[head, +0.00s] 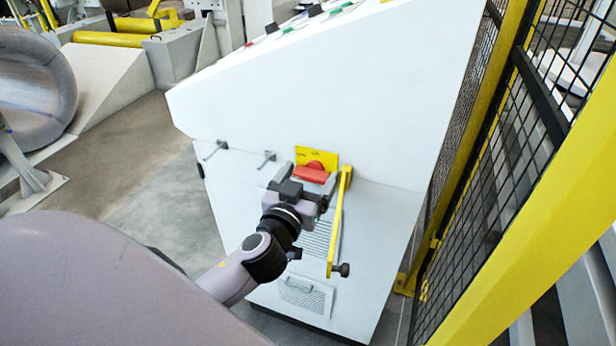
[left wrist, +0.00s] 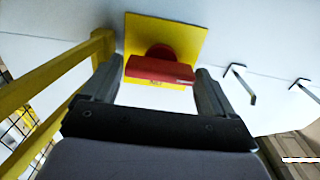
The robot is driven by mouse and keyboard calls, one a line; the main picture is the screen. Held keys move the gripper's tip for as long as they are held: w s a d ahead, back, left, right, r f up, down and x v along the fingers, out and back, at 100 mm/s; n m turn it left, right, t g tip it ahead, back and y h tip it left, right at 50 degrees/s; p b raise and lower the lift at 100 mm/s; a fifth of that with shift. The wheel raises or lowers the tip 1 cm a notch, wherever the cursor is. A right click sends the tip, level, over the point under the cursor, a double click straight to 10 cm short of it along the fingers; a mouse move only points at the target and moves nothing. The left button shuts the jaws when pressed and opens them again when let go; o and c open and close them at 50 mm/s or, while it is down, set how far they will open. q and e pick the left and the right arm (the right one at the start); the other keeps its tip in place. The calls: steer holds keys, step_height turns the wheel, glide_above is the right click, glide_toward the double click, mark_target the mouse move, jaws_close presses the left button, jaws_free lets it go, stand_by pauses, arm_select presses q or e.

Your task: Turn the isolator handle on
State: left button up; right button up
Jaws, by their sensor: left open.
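The isolator handle (head: 312,173) is a red grip on a yellow plate (head: 330,156), on the side of a white cabinet. In the left wrist view the red handle (left wrist: 158,70) lies crosswise in front of the yellow plate (left wrist: 190,35). My left gripper (head: 318,190) is just in front of the handle. In the left wrist view its two fingers (left wrist: 155,88) are apart, one on each side of the handle's ends. I cannot tell whether they touch it. My right gripper is not in view.
A yellow bar (head: 337,225) with a dark knob stands out right beside the handle. Two metal hooks (head: 266,160) stick out to its left. A yellow-framed mesh fence (head: 480,160) runs along the right. Open floor (head: 165,190) lies left of the cabinet (head: 300,100).

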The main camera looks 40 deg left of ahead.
arm_select(q)
steer(key=c, duration=0.7)
